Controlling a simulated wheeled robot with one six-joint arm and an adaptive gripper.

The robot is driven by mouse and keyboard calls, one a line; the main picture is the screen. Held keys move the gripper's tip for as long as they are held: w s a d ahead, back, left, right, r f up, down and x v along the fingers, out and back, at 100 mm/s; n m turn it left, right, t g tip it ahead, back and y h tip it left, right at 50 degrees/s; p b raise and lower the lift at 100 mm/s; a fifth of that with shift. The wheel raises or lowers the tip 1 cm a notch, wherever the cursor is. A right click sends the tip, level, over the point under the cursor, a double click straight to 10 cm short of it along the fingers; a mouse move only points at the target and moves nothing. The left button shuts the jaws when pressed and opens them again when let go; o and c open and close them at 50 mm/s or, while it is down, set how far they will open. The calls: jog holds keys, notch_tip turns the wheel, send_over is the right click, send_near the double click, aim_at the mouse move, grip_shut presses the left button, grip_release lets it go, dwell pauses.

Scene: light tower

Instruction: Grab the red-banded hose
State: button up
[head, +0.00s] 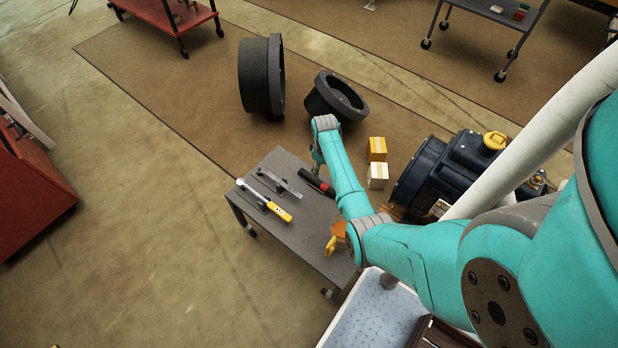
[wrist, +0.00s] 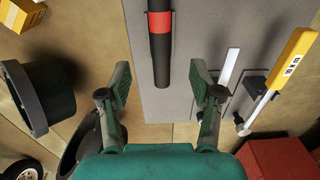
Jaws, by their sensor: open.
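The red-banded hose (wrist: 160,45) is a short black tube with a red band, lying on a grey cart top. In the wrist view it sits at top centre, ahead of and between my gripper's fingers, not enclosed by them. In the head view the hose (head: 319,184) lies beside my forearm, near the cart's right edge. My gripper (wrist: 160,85) is open and empty, with its two green fingers spread wide. In the head view my gripper is largely hidden behind my wrist, over the far part of the cart.
On the grey cart (head: 300,233) lie a yellow-handled tool (head: 268,203) and a flat metal piece (head: 278,185) left of the hose. An orange-yellow item (head: 336,238) sits near my arm. Boxes (head: 377,162), black round parts (head: 262,75) and a dark blue motor (head: 440,175) stand on the floor beyond.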

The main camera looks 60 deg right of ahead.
aim_at(320, 182)
jog(key=shift+w+f, duration=0.15)
jog(key=shift+f, duration=2.55)
jog(key=shift+w+f, duration=0.1)
jog(key=shift+f, duration=2.55)
grip_shut()
